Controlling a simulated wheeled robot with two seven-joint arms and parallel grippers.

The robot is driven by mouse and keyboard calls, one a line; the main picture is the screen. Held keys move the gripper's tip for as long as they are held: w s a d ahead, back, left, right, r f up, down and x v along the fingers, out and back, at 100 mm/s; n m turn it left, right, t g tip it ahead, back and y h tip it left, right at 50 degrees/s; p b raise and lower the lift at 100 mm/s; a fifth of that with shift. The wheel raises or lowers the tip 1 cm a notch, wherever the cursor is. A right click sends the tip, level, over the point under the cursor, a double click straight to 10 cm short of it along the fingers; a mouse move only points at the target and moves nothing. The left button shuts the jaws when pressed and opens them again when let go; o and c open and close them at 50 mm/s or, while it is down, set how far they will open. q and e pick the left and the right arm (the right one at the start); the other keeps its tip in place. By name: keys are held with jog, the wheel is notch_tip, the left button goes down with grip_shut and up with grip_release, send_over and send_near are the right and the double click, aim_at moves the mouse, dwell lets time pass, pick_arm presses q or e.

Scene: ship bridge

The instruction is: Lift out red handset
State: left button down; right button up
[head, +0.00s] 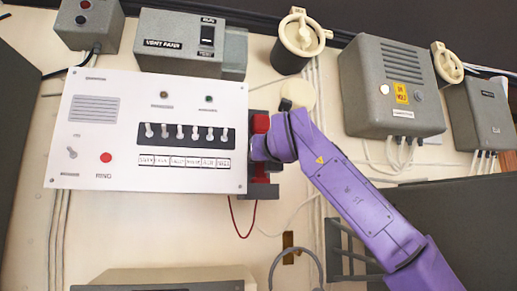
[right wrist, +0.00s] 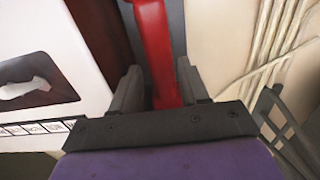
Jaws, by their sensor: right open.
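The red handset (head: 260,124) hangs upright in a dark cradle (head: 264,192) on the right side of the white intercom panel (head: 120,150). My purple right arm covers its middle in the head view. In the right wrist view the red handset (right wrist: 155,45) runs down between the two grey fingers of my right gripper (right wrist: 158,85). The fingers are apart, one on each side of the handle, with a gap visible on each side. My left gripper is not in view.
A grey vent panel box (head: 185,45) is above the intercom panel. A grey box with lamps (head: 390,85) and round valve wheels (head: 303,33) are at the upper right. A red cord (head: 235,220) loops below the cradle. Cables (right wrist: 280,35) run along the wall on the right.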

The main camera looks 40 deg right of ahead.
aim_at(262, 177)
jog(key=shift+w+d+r+p, duration=0.25)
jog(key=shift+w+d, duration=0.1)
jog(key=shift+w, duration=0.25)
jog(key=shift+w+d+r+p, duration=0.1)
jog(key=shift+w+d+p, duration=0.1)
jog(key=shift+w+d, duration=0.25)
jog(key=shift+w+f, duration=0.15)
jog(key=shift+w, duration=0.05)
jog(key=shift+a, duration=0.1)
jog(key=c, duration=0.7)
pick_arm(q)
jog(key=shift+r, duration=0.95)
pick_arm(e)
jog(key=shift+o, duration=0.2)
